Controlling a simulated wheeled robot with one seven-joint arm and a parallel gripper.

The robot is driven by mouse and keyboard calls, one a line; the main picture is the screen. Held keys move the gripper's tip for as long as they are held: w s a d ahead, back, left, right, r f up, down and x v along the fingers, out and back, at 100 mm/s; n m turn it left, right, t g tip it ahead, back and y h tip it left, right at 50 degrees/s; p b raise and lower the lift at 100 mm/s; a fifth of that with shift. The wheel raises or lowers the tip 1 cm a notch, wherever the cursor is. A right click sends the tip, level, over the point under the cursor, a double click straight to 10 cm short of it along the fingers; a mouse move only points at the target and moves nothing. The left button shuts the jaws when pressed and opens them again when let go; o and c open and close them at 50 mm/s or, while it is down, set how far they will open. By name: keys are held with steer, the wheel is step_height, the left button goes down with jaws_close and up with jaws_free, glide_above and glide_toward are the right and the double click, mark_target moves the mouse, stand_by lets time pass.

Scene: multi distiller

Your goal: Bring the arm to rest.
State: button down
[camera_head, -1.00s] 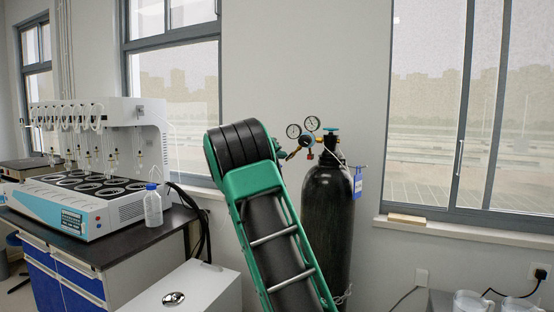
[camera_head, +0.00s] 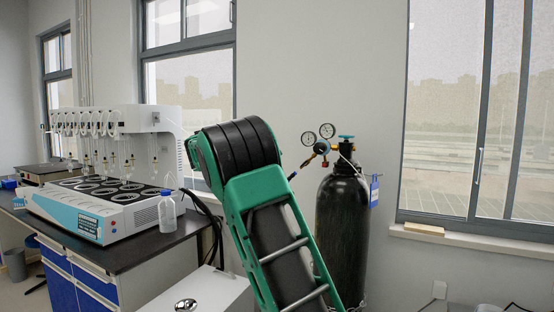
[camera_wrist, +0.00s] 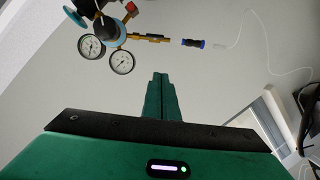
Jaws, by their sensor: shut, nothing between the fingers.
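My arm, green and black, rises from the bottom middle of the head view and bends at a black joint. My gripper is not visible in the head view. In the wrist view my gripper (camera_wrist: 161,88) shows its two green fingers pressed together, with nothing between them. Beyond it in the wrist view are the gas regulator's two gauges (camera_wrist: 108,54) and a blue-black connector (camera_wrist: 193,43) with a clear thin tube. They look apart from the fingers.
The dark gas cylinder (camera_head: 342,235) stands right of my arm by the wall. At left, the multi distiller (camera_head: 103,205) and a clear bottle (camera_head: 167,213) stand on a dark bench (camera_head: 140,252). A white box (camera_head: 215,292) is low beside my arm. Windows line the wall.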

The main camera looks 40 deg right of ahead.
steer(key=shift+a, duration=0.3)
steer(key=shift+s, duration=0.1)
steer(key=s+a+f+g+y, duration=0.15)
steer(key=s+f+y, duration=0.65)
steer(key=s+f, duration=0.9)
steer(key=s+a+f+y, duration=0.2)
steer(key=s+a+f, duration=0.3)
steer(key=s+a, duration=0.3)
steer(key=s+a+f+g+y, duration=0.1)
steer(key=s+a+f+y, duration=0.2)
steer(key=s+a+f, duration=0.2)
steer(key=s+a+f+g+y, duration=0.1)
steer(key=s+a+f, duration=0.3)
steer(key=s+a, duration=0.7)
steer(key=s+y, duration=0.1)
steer(key=s, duration=0.4)
steer(key=shift+a+f+y, duration=0.35)
steer(key=shift+f+y, duration=0.05)
steer(key=shift+s, duration=0.1)
